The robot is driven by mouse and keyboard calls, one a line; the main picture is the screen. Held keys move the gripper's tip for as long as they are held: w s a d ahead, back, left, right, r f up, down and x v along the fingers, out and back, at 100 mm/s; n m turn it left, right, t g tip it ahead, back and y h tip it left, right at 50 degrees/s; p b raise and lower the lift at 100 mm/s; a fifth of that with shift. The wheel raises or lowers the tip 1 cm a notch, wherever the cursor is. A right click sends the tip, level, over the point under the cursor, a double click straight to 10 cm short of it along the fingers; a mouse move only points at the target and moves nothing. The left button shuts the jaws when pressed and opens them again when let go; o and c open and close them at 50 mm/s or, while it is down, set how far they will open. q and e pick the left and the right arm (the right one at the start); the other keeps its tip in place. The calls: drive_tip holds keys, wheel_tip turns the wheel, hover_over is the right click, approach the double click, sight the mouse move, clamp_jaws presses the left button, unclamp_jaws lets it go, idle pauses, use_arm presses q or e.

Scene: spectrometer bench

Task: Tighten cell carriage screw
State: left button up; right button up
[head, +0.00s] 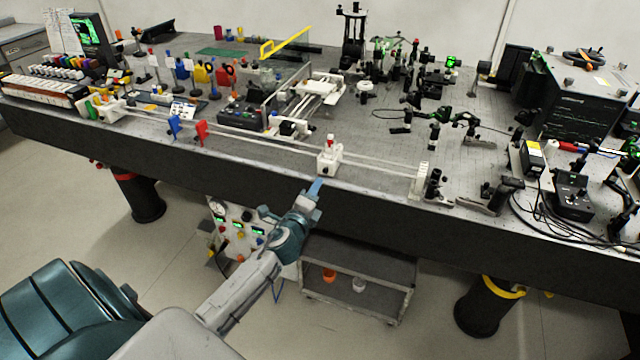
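The cell carriage (328,160) is a small white block on a pair of long pale rails (378,166) near the bench's front edge. A red-topped part (330,141) stands upright on the carriage; I cannot tell whether this is its screw. My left gripper (316,186) is just in front of and below the carriage, at the bench's front edge. Its blue fingertips point up toward the carriage and look apart from it. The fingers overlap in this view, so their opening is hidden. My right gripper is not in view.
A white end block (422,180) and black posts (434,184) stand right of the carriage. A grey cart (360,284) is below the bench. Optics crowd the back; cables lie at the right.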

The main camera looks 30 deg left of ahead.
use_arm(q)
drive_tip(key=v, duration=0.3)
drive_tip(key=shift+s+d+b, duration=0.1)
drive_tip(key=shift+s+b, duration=0.25)
drive_tip(key=s+a+f+n+g, duration=0.1)
drive_tip(key=s+f+n+g, duration=0.2)
drive_tip(key=f, duration=0.9)
drive_tip(key=s+a+f+n+g, duration=0.1)
drive_tip(key=s+f+n+g, duration=0.15)
drive_tip(key=f, duration=0.95)
drive_tip(key=s+d+f+n+g+h, duration=0.1)
drive_tip(key=s+f+n+g, duration=0.1)
drive_tip(key=s+f, duration=0.5)
drive_tip(key=s+d+f+n+g+h, duration=0.15)
drive_tip(key=s+f, duration=0.25)
drive_tip(key=f, duration=0.5)
drive_tip(key=s+d+f+n+g, duration=0.2)
drive_tip(key=s+f, duration=0.4)
drive_tip(key=s, duration=0.5)
drive_tip(key=s+d+f+n+g, duration=0.2)
drive_tip(key=s+f, duration=0.4)
drive_tip(key=s, duration=0.5)
drive_tip(key=s+d+f+n+g+h, duration=0.1)
drive_tip(key=s+d+f+n+g, duration=0.2)
drive_tip(key=s, duration=0.8)
wheel_tip(320, 180, down, 3)
drive_tip(key=shift+s+d+f+n, duration=0.1)
drive_tip(key=shift+s+d+n, duration=0.25)
drive_tip(key=shift+d+n, duration=0.6)
drive_tip(key=shift+a, duration=0.3)
